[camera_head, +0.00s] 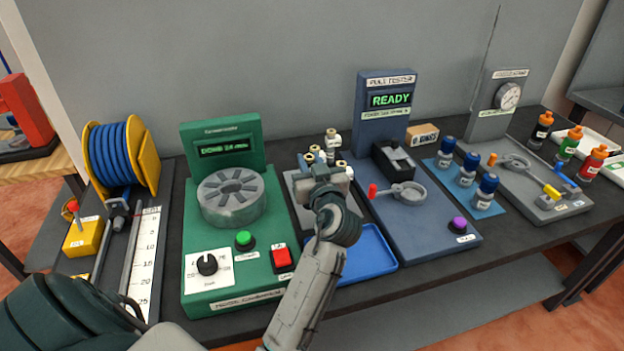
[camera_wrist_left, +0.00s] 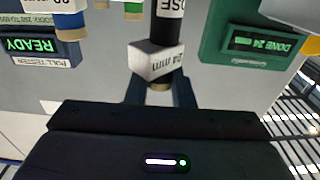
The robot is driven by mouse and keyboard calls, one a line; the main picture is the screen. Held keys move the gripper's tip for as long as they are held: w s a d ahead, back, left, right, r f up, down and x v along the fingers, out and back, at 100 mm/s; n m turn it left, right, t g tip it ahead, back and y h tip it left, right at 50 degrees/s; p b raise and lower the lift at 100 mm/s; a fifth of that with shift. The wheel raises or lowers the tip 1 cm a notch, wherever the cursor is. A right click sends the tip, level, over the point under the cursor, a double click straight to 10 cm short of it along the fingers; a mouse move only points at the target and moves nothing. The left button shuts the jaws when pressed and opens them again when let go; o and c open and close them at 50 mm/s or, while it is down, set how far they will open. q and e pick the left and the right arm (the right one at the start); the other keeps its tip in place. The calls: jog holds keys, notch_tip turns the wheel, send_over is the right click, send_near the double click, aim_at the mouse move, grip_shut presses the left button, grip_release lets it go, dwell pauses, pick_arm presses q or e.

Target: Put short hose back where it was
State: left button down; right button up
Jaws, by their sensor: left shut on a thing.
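My left gripper (camera_head: 328,172) is over the hose holder (camera_head: 303,205) between the green machine and the pull tester. Several white-and-brass fittings (camera_head: 333,141) stand close around the gripper. I cannot tell whether the hose touches the holder. My right gripper is not in view.
The green machine (camera_head: 196,275) stands left of the gripper and the pull tester (camera_head: 385,95), reading READY, stands behind and right. A blue tray (camera_head: 366,262) is in front. Blue-capped bottles (camera_head: 467,168) are farther right. A blue hose reel (camera_head: 115,155) is far left.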

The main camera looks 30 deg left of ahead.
pick_arm(q)
jog(key=shift+f, duration=1.95)
jog(key=shift+f, duration=0.1)
jog(key=c, duration=1.7)
grip_release()
jog(key=shift+f, duration=0.1)
jog(key=o, duration=0.4)
